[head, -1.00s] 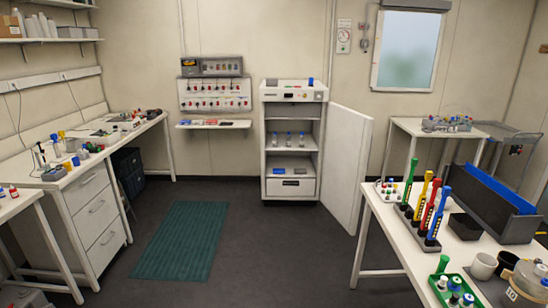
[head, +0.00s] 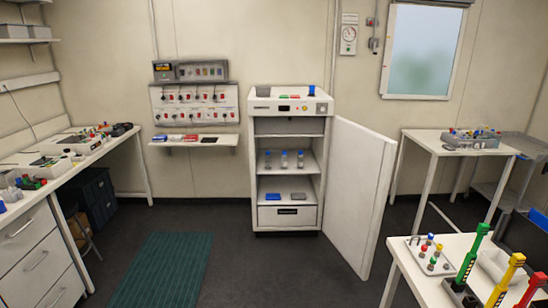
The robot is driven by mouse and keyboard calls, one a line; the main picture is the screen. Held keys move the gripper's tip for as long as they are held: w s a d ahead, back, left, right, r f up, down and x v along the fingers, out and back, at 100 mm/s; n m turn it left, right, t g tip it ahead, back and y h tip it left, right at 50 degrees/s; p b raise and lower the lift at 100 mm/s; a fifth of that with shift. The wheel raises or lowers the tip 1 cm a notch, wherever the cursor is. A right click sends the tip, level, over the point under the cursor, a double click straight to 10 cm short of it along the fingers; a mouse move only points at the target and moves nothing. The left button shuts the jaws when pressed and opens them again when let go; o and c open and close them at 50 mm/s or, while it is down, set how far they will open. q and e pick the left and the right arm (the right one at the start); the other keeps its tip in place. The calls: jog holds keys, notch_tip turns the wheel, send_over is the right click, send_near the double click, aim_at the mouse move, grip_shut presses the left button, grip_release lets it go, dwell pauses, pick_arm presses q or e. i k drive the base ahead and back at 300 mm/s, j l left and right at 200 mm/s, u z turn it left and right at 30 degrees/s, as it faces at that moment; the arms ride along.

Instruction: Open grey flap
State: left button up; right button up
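A white-grey cabinet (head: 290,93) stands against the back wall. Its tall pale door (head: 358,190) is swung open to the right. Inside, a middle shelf holds 3 small bottles (head: 284,160), and a lower shelf holds a blue item (head: 273,196) and a grey item (head: 298,196). A pale grey front panel (head: 287,217) with a dark handle slot closes the bottom of the cabinet. I cannot tell for sure which part is the grey flap. Neither of my grippers is in view.
A green mat (head: 160,270) lies on the floor, front left. A bench with drawers (head: 40,265) runs along the left. A white table (head: 412,285) with coloured tools stands at the front right. The dark floor before the cabinet is clear.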

aim_at(283, 124)
jog(key=i, duration=1.65)
jog(key=i+l+u, duration=0.1)
jog(key=i, duration=1.55)
